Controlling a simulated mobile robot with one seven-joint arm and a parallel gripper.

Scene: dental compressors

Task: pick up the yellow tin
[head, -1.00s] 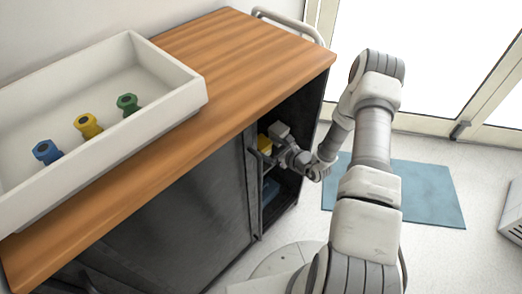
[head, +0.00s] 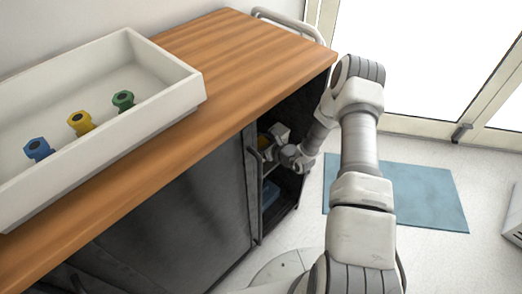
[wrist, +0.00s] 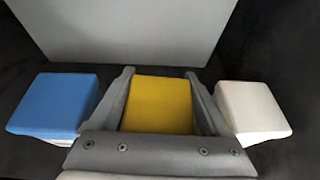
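The yellow tin (wrist: 160,104) is a block-like tin on the cabinet's upper shelf. In the wrist view it lies between the two fingers of my gripper (wrist: 160,80), one finger along each side. Narrow gaps seem to show beside the tin near the palm, so the fingers look open around it; contact at the tips is hard to judge. In the head view my gripper (head: 272,136) reaches into the open cabinet, and only a small part of the yellow tin (head: 263,142) shows.
A blue tin (wrist: 55,104) stands close on the left and a white tin (wrist: 252,108) close on the right. A grey panel (wrist: 120,30) is behind. A white tray (head: 190,90) with blue, yellow and green fittings rests on the wooden top (head: 235,50). A blue object (head: 270,192) lies lower in the cabinet.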

